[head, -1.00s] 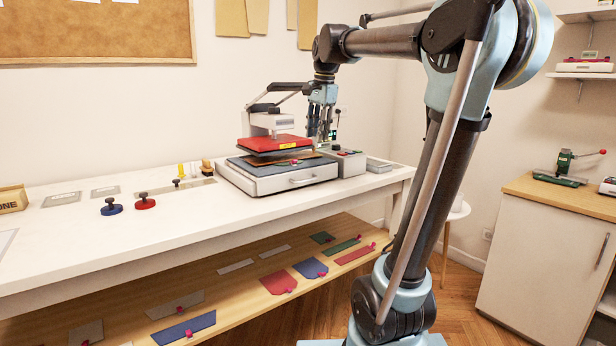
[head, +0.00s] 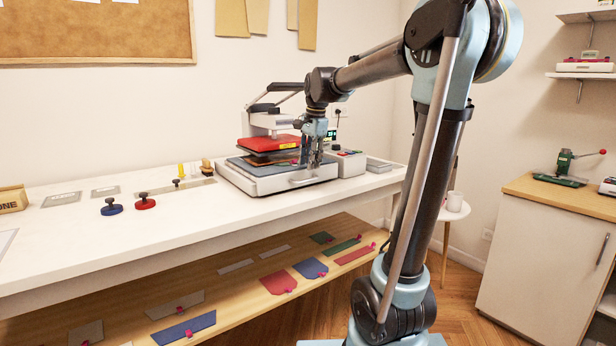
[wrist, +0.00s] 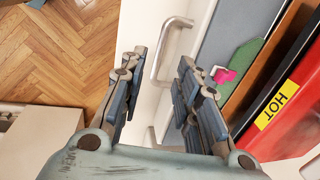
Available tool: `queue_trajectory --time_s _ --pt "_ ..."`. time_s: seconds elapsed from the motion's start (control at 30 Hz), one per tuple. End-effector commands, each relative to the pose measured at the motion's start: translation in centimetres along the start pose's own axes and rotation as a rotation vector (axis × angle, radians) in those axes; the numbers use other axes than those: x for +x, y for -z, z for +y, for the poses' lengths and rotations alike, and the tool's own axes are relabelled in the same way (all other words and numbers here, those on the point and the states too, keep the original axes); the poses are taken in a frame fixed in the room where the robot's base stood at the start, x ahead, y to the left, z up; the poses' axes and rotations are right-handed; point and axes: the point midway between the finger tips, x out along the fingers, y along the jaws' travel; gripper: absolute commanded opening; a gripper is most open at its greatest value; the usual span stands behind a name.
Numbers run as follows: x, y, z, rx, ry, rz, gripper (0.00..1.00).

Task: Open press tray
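The heat press stands on the white table with its red upper plate (head: 270,144) raised over the lower tray (head: 265,184). The tray's front has a metal bar handle (head: 304,181); this handle also shows in the wrist view (wrist: 160,62). My gripper (head: 312,163) is low at the front right of the tray, just above the handle. In the wrist view my gripper (wrist: 155,75) has its two fingers apart, with the handle seen in the gap between them. I cannot tell whether a finger touches it. A green piece with a pink tab (wrist: 232,75) lies on the tray's grey top.
A control box (head: 347,162) stands right of the press. Blue (head: 111,207) and red (head: 145,202) knobs are on the table to the left. A shelf below (head: 240,300) holds several coloured pieces.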

Motion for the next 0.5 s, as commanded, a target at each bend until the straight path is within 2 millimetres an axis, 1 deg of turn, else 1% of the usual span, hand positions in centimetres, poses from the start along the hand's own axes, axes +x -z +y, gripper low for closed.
queue_trajectory --time_s 0.03,0.1,0.23,0.4,0.5 --pt "0.9 0.0 0.0 0.000 0.000 0.000 0.30" --pt "2.0 0.0 -0.1 -0.001 0.000 0.000 0.30" --pt "3.8 0.0 -0.1 -0.001 0.000 0.000 0.30" --pt "5.2 0.0 0.0 -0.001 0.000 0.000 0.30" --pt "5.5 0.0 0.0 -0.001 0.000 0.000 0.30"
